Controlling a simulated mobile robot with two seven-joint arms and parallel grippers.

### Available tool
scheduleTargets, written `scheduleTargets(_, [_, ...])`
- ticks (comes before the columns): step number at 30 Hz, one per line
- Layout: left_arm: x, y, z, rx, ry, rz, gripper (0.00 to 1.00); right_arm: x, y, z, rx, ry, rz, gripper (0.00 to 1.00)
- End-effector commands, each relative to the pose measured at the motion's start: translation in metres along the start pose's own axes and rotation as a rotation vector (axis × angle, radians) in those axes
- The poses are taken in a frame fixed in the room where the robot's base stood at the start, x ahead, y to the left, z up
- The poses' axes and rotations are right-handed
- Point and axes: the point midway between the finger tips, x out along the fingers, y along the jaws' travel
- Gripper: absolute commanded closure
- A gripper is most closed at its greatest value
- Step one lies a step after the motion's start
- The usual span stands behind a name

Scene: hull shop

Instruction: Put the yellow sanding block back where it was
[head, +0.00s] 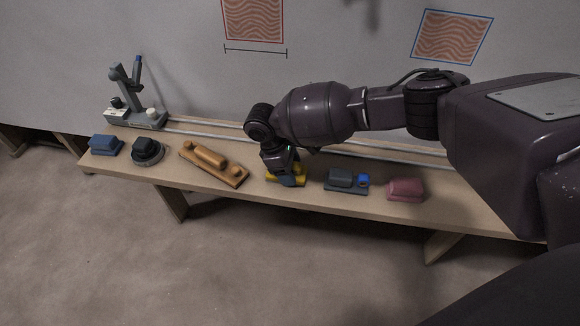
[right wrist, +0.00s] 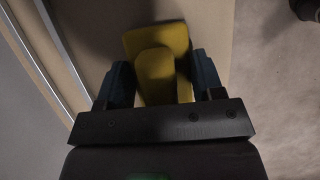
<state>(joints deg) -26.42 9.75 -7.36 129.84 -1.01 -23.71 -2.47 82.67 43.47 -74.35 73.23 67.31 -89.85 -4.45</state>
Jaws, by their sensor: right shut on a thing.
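The yellow sanding block (head: 301,176) is on the wooden bench, between a brown wooden tool and a dark grey block. My right gripper (head: 285,175) is over it from above and hides much of it in the head view. In the right wrist view the yellow sanding block (right wrist: 157,50) has a wider base and a raised grip. The two blue-grey fingers of my right gripper (right wrist: 160,85) are on either side of the grip, shut on it. Whether the base touches the bench or is just above it, I cannot tell. My left gripper is not in view.
On the bench (head: 235,196) are a blue block (head: 105,145), a round dark sander (head: 147,151), the brown wooden tool (head: 213,163), the dark grey block (head: 341,179) with a blue part, and a pink block (head: 405,189). A grey stand (head: 134,100) is at the back left.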

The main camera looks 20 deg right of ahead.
Motion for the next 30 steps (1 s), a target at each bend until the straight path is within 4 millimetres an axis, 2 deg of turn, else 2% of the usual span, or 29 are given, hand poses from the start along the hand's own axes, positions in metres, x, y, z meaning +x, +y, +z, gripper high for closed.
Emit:
scheduleTargets(2, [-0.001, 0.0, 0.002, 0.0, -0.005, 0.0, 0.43, 0.002, 0.0, -0.001, 0.0, -0.001, -0.001, 0.6])
scheduleTargets(3, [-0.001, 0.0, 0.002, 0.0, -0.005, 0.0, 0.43, 0.002, 0.0, -0.001, 0.0, -0.001, -0.001, 0.34])
scheduleTargets(7, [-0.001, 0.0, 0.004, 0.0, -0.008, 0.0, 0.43, 0.002, 0.0, -0.001, 0.0, -0.001, -0.001, 0.14])
scheduleTargets(16, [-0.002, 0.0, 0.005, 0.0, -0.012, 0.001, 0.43, 0.003, 0.0, -0.001, -0.001, -0.001, -0.001, 0.13])
scheduleTargets(21, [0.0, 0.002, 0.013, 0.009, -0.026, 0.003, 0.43, 0.008, -0.001, -0.003, -0.002, -0.003, -0.003, 0.13])
scheduleTargets(22, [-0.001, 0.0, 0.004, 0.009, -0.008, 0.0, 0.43, -0.003, -0.001, -0.002, 0.0, 0.001, 0.001, 0.13])
scheduleTargets(27, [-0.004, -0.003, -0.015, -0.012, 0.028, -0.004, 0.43, -0.045, 0.0, 0.001, 0.002, 0.008, 0.008, 0.13])
scheduleTargets(30, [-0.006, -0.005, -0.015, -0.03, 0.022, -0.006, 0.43, -0.064, -0.001, 0.002, 0.003, 0.008, 0.008, 0.13])
